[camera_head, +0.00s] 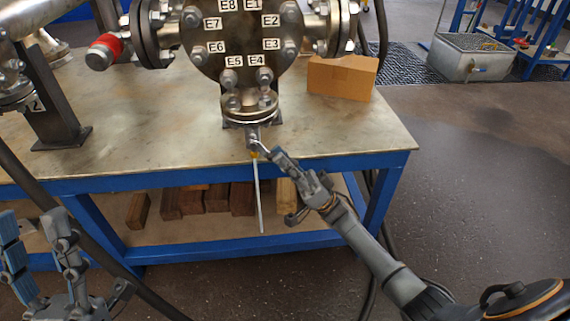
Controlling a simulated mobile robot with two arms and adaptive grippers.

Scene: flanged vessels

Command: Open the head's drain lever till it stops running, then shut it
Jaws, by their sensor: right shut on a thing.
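The flanged head (243,45), with labelled bolts, stands on the steel-topped bench. Its drain outlet (252,135) is below the bottom flange, at the bench's front edge. The small drain lever (262,147) sticks out to the right of the outlet. My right gripper (272,153) reaches in from the lower right and is shut on the lever's end; its fingers hide part of it. A thin pale line (259,195) hangs straight down from the outlet; I cannot tell if it is running liquid or a tube. My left gripper (40,240) is open and empty at the lower left.
The blue-framed bench (340,145) has wooden blocks (215,198) on its lower shelf. A grey tub (470,57) stands at the back right; the right floor is mostly clear.

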